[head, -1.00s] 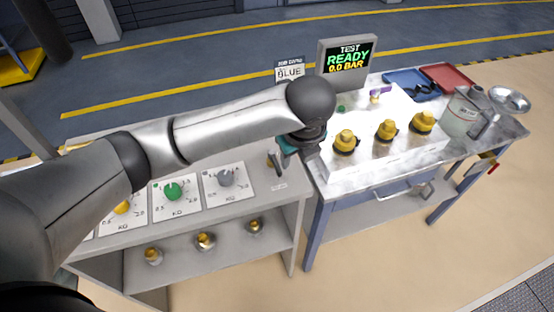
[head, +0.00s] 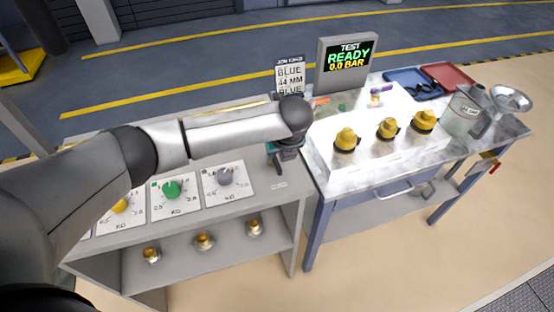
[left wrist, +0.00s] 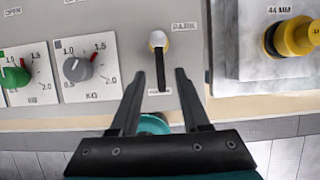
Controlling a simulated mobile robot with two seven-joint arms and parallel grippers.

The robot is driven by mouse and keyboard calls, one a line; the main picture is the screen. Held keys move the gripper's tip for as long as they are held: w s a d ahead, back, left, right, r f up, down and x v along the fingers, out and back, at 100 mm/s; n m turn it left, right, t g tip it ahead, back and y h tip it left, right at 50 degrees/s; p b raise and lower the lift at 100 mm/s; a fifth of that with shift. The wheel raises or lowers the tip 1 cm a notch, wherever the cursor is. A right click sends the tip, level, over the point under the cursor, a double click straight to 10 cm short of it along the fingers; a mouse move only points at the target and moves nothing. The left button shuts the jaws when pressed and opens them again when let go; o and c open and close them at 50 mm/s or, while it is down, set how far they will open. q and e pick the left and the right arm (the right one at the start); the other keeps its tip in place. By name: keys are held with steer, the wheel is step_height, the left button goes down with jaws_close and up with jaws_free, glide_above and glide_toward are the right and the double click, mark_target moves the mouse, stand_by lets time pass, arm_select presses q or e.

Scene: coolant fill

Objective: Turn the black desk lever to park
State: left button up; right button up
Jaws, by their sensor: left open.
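The black desk lever (left wrist: 160,72) shows in the left wrist view as a dark bar with a pale rounded knob at its far end. A PARK label (left wrist: 184,26) is to the right of the knob; a smaller label at the near end is unreadable. My left gripper (left wrist: 160,74) is open, its fingers on either side of the bar's near part, with gaps on both sides. Contact cannot be told. In the head view my left gripper (head: 281,164) is over the grey bench's right end and hides the lever. My right gripper is not in view.
Dial cards with a green knob (head: 171,189) and a grey knob (head: 225,176) lie left of the gripper. The marble-topped table (head: 325,183) on the right holds several yellow-black caps, a jug (head: 461,115) and trays. The test screen (head: 347,59) reads READY, 0.0 BAR.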

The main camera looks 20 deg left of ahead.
mark_target(276, 161)
arm_select(q)
steer(key=shift+x, duration=1.6)
steer(key=shift+c, duration=0.3)
jaws_close()
